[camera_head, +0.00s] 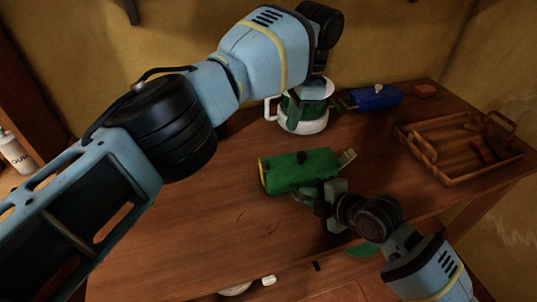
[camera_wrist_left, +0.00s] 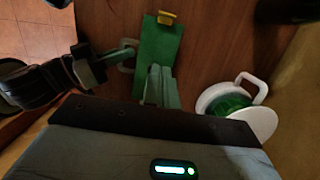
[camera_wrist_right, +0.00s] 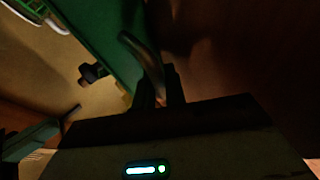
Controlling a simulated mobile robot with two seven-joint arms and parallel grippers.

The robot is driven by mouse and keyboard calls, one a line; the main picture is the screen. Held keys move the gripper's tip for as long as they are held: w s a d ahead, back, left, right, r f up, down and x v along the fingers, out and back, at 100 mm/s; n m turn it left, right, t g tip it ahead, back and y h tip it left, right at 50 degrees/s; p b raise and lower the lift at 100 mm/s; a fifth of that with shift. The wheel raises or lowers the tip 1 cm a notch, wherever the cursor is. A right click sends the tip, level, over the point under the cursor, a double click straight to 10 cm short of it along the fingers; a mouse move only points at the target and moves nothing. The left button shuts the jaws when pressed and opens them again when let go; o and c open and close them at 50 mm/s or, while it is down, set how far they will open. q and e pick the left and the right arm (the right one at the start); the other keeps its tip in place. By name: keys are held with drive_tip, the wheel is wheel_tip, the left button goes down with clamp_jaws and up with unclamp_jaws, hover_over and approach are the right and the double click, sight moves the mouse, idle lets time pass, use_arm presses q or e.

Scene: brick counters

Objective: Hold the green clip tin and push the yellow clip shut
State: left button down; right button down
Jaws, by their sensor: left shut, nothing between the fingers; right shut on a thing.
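The green clip tin (camera_head: 315,170) is at the middle of the table, lying long side across. I cannot tell if it rests on the top or is slightly raised. Its yellow clip shows at the left end (camera_head: 262,174) and at the far end in the left wrist view (camera_wrist_left: 166,17); whether it is latched is unclear. My right gripper (camera_head: 318,196) is shut on the tin's looped handle (camera_wrist_right: 140,52) at the near side. My left gripper (camera_wrist_left: 158,70) is shut and empty, its fingers in front of the tin's middle in its wrist view. A pale piece (camera_head: 347,157) juts out at the tin's right end.
A white-and-green mug (camera_head: 305,122) stands behind the tin, beside my left gripper. A blue tin (camera_head: 376,97) lies at the back right. A wooden tray (camera_head: 465,175) with wooden pieces is at the right. Bare table lies left of the tin.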

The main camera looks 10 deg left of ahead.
sight(266, 168)
use_arm(q)
drive_tip(key=shift+d+r, duration=0.1)
drive_tip(key=shift+d, duration=0.05)
idle(0.3)
drive_tip(key=f, duration=0.3)
drive_tip(key=a+f, duration=0.1)
drive_tip(key=f, duration=0.6)
drive_tip(key=shift+s+a+f, duration=0.1)
drive_tip(key=shift+s+a, duration=0.25)
drive_tip(key=shift+a, duration=0.05)
drive_tip(key=shift+s+a, duration=0.1)
drive_tip(key=shift+a, duration=0.3)
drive_tip(key=shift+s+a, duration=0.3)
drive_tip(key=shift+a, duration=0.4)
drive_tip(key=shift+s+a, duration=0.3)
drive_tip(key=shift+a, duration=0.4)
drive_tip(key=shift+f, duration=0.1)
drive_tip(key=shift+s+a+h, duration=0.15)
drive_tip(key=shift+a+h, duration=0.05)
drive_tip(key=shift+h, duration=0.3)
drive_tip(key=shift+f, duration=0.1)
